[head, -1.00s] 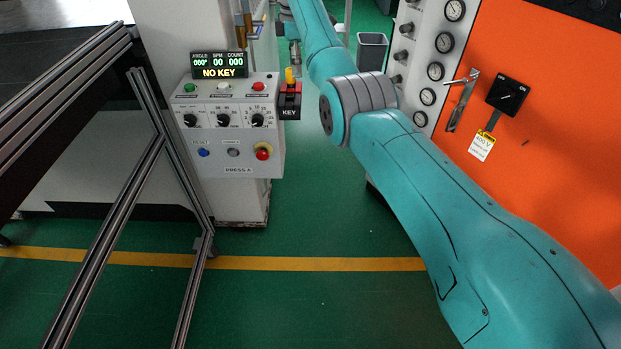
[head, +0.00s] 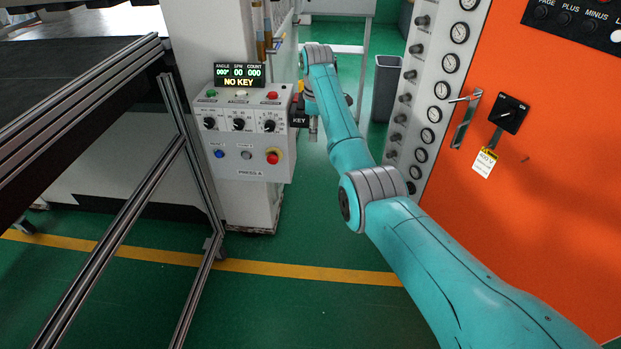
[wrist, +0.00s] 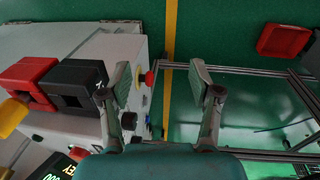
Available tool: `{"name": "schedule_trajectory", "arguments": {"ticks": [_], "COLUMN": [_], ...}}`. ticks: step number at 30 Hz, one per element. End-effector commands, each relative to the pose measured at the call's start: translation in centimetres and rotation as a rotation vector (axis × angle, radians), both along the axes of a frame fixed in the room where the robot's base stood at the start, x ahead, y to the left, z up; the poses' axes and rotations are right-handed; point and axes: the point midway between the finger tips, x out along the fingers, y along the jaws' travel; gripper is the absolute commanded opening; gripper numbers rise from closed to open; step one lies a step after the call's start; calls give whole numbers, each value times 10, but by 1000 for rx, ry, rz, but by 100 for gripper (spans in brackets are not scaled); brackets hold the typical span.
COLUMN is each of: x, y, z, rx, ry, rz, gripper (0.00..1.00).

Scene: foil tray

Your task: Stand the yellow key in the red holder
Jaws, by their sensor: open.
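The red holder (wrist: 28,80) is a block at the left of the wrist view, beside a black block (wrist: 78,80) with a dark opening. The yellow key (wrist: 10,117) shows at the left edge, cut off by the frame. Its lower end meets the red holder near the opening; I cannot tell how deep it sits. My gripper (wrist: 162,88) is open and empty, to the right of both blocks.
The control box (head: 243,135) carries knobs, buttons and a display (head: 239,75) reading NO KEY. A metal frame (head: 130,225) stands left, an orange cabinet (head: 560,170) right. A red tray-like object (wrist: 283,40) shows in the wrist view. Green floor (head: 300,225) lies open between.

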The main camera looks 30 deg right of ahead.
Motion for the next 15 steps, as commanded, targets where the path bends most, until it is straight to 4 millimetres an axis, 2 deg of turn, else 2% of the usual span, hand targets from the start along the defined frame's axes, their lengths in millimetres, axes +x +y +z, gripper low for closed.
{"name": "schedule_trajectory", "arguments": {"ticks": [3,15], "x": [-1,-9], "y": [4,17], "z": [-22,-88], "rx": [-1,-5], "ry": [-15,-77], "rz": [-14,-67], "gripper": [63,63]}}
